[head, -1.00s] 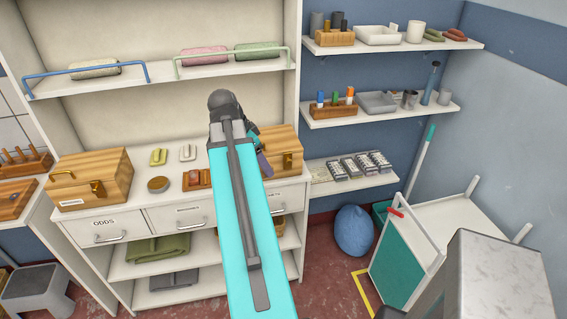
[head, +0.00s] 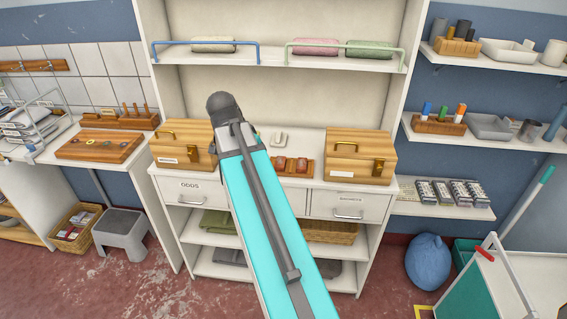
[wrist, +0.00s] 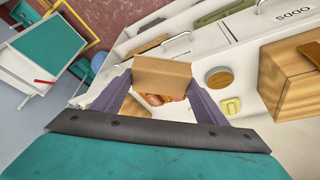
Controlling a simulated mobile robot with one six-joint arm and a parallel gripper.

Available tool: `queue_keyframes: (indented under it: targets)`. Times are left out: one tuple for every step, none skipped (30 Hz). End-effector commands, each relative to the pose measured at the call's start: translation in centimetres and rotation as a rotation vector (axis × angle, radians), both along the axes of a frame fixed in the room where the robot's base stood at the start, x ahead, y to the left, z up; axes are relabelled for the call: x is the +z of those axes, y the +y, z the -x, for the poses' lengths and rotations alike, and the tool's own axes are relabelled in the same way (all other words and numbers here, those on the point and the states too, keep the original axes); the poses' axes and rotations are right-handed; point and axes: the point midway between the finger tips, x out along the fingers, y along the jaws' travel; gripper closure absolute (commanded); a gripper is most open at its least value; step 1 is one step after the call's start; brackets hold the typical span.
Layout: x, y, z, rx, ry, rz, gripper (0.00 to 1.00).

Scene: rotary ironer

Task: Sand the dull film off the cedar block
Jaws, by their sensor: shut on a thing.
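My gripper (wrist: 160,84) is shut on a tan, flat-faced block (wrist: 163,74), held between its two purple fingers in the wrist view. I cannot tell whether this is the cedar block or a sanding block. Behind it, partly hidden, a reddish-brown piece (wrist: 154,99) shows above the white cabinet top. In the head view, a wooden tray (head: 309,173) with reddish-brown pieces (head: 291,164) sits on the cabinet top, right of my arm. My arm hides the gripper there. Any dull film is too small to make out.
Wooden boxes (head: 184,145) (head: 350,160) stand at both ends of the cabinet top. A pale knobbed piece (head: 279,139) lies between them. A round brown disc (wrist: 218,76) and a yellow piece (wrist: 231,106) show in the wrist view. Railed shelf (head: 280,60) above.

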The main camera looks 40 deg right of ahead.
Motion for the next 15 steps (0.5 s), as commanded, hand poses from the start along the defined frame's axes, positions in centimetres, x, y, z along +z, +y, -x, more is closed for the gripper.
queue_keyframes:
  targets:
    - [-0.3, 1.5, -1.0, 0.042, -0.001, 0.000, 0.51]
    - [-0.3, 2.2, -1.5, 0.066, -0.001, 0.001, 0.51]
    - [-0.4, 3.3, -2.1, 0.101, -0.001, 0.001, 0.51]
    - [-0.5, 4.1, -2.6, 0.125, -0.001, 0.001, 0.51]
    - [-0.5, 4.9, -3.1, 0.151, -0.001, 0.001, 0.51]
    - [-0.6, 6.0, -3.7, 0.186, -0.001, 0.001, 0.51]
    - [-0.7, 6.9, -4.2, 0.214, -0.001, 0.001, 0.51]
    - [-0.7, 7.7, -4.6, 0.241, -0.001, 0.000, 0.51]
    - [-0.8, 8.9, -5.2, 0.278, -0.001, 0.000, 0.51]
    - [-0.8, 9.7, -5.6, 0.306, -0.001, 0.000, 0.51]
    - [-0.9, 10.7, -6.0, 0.336, -0.001, 0.000, 0.51]
    - [-1.0, 11.8, -6.5, 0.375, -0.001, 0.001, 0.51]
    - [-1.0, 12.8, -6.9, 0.406, -0.001, 0.001, 0.51]
    - [-1.0, 13.7, -7.3, 0.437, -0.001, 0.001, 0.51]
    - [-1.1, 15.0, -7.8, 0.480, -0.002, 0.001, 0.51]
